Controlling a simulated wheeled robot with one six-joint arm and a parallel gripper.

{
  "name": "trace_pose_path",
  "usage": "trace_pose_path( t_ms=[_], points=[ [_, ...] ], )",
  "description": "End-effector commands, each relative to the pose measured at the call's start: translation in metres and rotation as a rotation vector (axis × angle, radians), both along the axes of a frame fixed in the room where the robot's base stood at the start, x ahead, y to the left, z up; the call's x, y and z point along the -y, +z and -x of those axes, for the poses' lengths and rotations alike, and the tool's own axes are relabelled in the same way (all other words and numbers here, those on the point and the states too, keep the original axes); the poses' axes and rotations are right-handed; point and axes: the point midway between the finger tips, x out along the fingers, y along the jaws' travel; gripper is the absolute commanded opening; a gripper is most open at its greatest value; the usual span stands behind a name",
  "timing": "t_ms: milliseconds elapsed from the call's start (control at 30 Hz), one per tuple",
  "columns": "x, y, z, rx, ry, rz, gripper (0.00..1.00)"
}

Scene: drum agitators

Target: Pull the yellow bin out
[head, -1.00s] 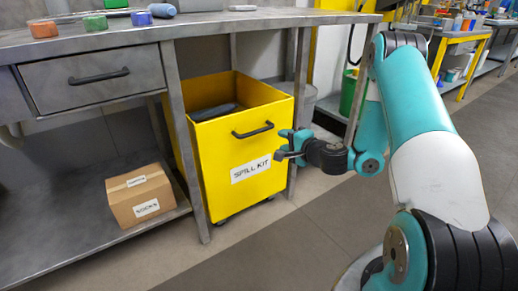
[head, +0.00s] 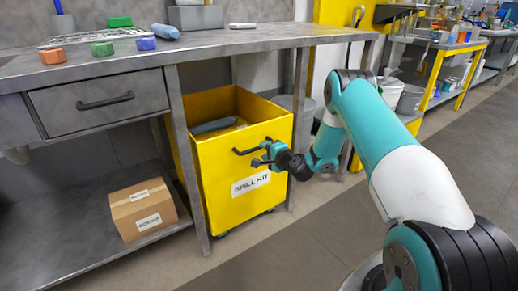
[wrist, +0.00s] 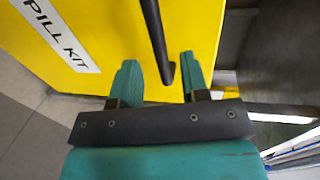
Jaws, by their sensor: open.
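The yellow bin (head: 216,163) labelled "SPILL KIT" stands on the floor under the metal workbench, between its legs. A dark grey rolled object lies inside it. Its black bar handle (head: 245,152) is on the front face, and its right part is hidden by my gripper in the head view. My gripper (head: 258,158) is open at the right end of the handle. In the wrist view the handle (wrist: 156,40) runs down between the two teal fingers (wrist: 158,78), and its end shows between them. The fingers are not closed on it.
The metal workbench (head: 120,64) stands over the bin, with a leg (head: 187,150) close on its left. A cardboard box (head: 143,209) sits on the low shelf at left. The floor in front of the bin is clear.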

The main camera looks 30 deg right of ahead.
Motion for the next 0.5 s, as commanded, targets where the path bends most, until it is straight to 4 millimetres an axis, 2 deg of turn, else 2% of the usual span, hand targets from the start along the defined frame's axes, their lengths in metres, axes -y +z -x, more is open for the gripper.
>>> trace_pose_path(
  t_ms=[100, 200, 500],
  points=[
    [-0.002, -0.006, -0.023, 0.003, 0.001, 0.002, 0.41],
    [-0.002, -0.01, -0.036, 0.001, 0.003, 0.001, 0.41],
    [-0.002, -0.011, -0.05, -0.001, -0.001, -0.003, 0.41]
  ],
)
